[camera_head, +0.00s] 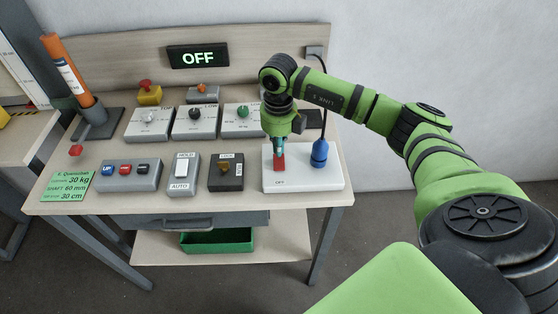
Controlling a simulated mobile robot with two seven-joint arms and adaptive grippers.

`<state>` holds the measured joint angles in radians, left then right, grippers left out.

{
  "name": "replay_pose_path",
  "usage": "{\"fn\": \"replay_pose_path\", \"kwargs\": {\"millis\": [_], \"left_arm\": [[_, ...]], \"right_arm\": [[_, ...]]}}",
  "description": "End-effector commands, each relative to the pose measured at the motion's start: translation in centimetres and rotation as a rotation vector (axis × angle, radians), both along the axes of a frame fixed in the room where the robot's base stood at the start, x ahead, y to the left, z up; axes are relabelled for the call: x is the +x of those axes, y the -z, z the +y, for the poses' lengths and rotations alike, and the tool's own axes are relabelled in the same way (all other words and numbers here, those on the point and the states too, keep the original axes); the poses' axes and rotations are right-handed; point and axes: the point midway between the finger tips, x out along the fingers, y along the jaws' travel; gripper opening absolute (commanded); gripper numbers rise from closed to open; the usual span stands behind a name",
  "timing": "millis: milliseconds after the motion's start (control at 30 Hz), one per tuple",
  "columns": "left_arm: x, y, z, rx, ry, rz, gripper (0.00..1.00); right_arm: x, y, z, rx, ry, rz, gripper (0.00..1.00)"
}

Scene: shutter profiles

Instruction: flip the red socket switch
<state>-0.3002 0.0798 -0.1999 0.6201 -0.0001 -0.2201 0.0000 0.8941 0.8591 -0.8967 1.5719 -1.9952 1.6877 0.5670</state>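The red socket switch (279,164) sits on a white socket box (300,181) at the right front of the workbench. A blue plug (319,154) with a dark cable stands in the same box, to the right of the switch. My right gripper (278,150) points down right over the red switch, at its upper end. It looks as if it touches or nearly touches it; I cannot tell which. The fingers are small and partly hidden, so their opening is unclear. My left gripper is not in view.
A black display (197,56) on the back panel reads OFF. Grey control boxes with knobs (195,121) and buttons (128,174) fill the bench to the left. An orange cylinder (66,69) leans at the far left. A green bin (217,240) sits on the lower shelf.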

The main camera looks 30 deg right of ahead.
Motion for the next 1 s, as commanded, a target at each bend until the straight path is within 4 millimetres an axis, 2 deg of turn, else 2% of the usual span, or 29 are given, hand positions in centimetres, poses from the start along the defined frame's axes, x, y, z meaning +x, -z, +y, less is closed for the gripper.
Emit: {"fn": "replay_pose_path", "kwargs": {"millis": [1000], "left_arm": [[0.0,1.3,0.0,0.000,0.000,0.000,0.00]], "right_arm": [[0.0,1.7,0.0,0.000,0.000,0.001,0.00]]}}
